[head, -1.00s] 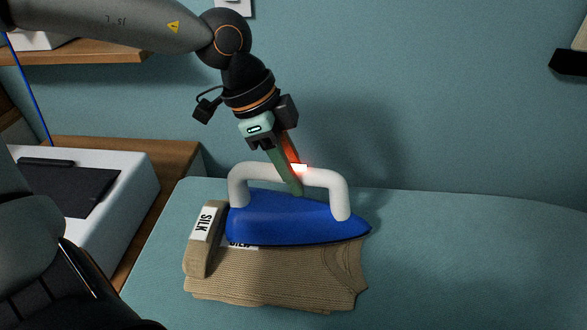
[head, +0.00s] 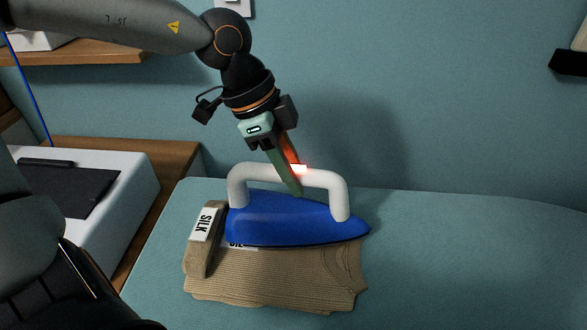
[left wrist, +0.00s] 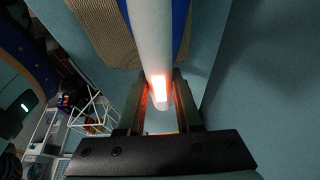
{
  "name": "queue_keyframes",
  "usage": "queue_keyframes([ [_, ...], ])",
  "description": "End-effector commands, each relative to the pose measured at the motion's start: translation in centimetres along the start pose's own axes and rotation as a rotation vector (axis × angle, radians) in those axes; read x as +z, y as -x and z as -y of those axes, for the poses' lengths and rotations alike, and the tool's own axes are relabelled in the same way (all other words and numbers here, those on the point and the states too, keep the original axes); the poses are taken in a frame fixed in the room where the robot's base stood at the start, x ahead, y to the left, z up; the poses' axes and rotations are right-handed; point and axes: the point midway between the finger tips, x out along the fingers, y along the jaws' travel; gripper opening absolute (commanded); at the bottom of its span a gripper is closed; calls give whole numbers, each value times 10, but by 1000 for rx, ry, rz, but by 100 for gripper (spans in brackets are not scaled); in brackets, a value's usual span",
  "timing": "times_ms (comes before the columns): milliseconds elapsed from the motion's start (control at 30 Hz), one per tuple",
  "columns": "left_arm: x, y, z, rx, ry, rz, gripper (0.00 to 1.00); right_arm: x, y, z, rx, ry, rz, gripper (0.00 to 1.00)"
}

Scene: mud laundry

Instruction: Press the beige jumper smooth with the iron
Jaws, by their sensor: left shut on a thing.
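The blue iron (head: 285,222) with a white arched handle (head: 333,181) stands on the beige jumper (head: 285,280), over its back part. Its tip points right. The jumper lies on the teal ironing surface (head: 460,265); its left side is folded up, with a white label reading SILK (head: 204,224). My left gripper (head: 293,185) comes down from above and is shut on the iron's handle. In the left wrist view the white handle (left wrist: 147,45) lies between the two fingers, with the jumper (left wrist: 101,30) beyond. My right gripper is not in view.
A white box-like unit (head: 140,196) with a dark top panel stands on a wooden counter (head: 172,152) at the left. A wooden shelf (head: 80,50) hangs above it. The teal surface is clear to the right of the jumper.

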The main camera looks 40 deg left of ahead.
Motion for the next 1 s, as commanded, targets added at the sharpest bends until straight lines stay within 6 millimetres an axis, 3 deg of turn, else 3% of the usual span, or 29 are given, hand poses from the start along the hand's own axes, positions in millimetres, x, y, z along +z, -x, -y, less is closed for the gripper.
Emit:
queue_keyframes([
  [600, -23, 51, 2, -12, -4, -7, 0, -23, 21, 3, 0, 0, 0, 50],
  [1000, -26, 57, 2, -11, -5, -8, 0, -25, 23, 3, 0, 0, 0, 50],
])
